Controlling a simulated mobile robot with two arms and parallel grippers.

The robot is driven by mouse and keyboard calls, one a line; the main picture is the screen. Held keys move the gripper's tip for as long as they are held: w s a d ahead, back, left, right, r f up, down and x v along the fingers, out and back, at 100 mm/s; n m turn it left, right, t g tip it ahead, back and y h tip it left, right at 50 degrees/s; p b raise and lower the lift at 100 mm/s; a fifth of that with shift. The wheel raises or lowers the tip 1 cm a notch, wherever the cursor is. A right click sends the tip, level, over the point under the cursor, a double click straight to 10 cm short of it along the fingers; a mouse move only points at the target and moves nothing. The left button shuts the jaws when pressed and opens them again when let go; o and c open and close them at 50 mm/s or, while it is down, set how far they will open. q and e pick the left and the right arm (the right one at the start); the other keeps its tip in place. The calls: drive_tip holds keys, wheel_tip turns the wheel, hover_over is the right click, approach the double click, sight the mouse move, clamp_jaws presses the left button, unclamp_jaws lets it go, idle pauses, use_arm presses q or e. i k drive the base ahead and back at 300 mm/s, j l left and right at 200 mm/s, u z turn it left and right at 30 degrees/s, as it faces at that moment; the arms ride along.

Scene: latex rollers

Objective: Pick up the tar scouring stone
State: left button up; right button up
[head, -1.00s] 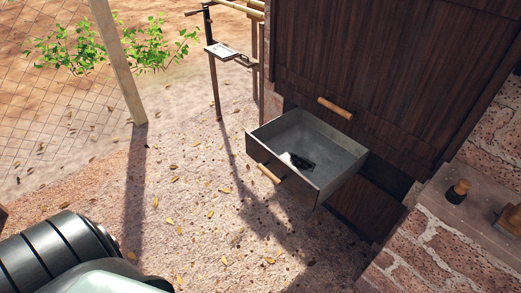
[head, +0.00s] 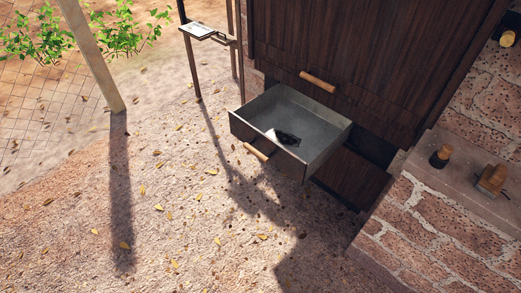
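A small dark object (head: 288,139) lies on the floor of an open grey drawer (head: 318,119). It may be the tar scouring stone, but it is too small to tell for certain. A bright patch of light falls beside it. The drawer is pulled out from a dark wooden cabinet and has a light wooden handle (head: 256,152) on its front. Neither of my grippers is in view.
The cabinet front (head: 350,55) rises behind the drawer, with another wooden handle (head: 318,82) above it. A brick ledge at right holds a dark wood-topped item (head: 441,157) and a wooden block tool (head: 492,180). Leaf-strewn ground (head: 180,215) before the drawer is clear.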

sight(491, 181)
drive_tip(key=z, duration=1.7)
drive_tip(key=u, duration=1.05)
drive_tip(key=i+l+z, duration=0.1)
drive_tip(key=l, duration=0.25)
drive_tip(key=i+l, duration=0.1)
drive_tip(key=l, duration=0.25)
drive_tip(key=i+l+z, duration=0.15)
drive_tip(key=l, duration=0.2)
drive_tip(key=k, duration=0.05)
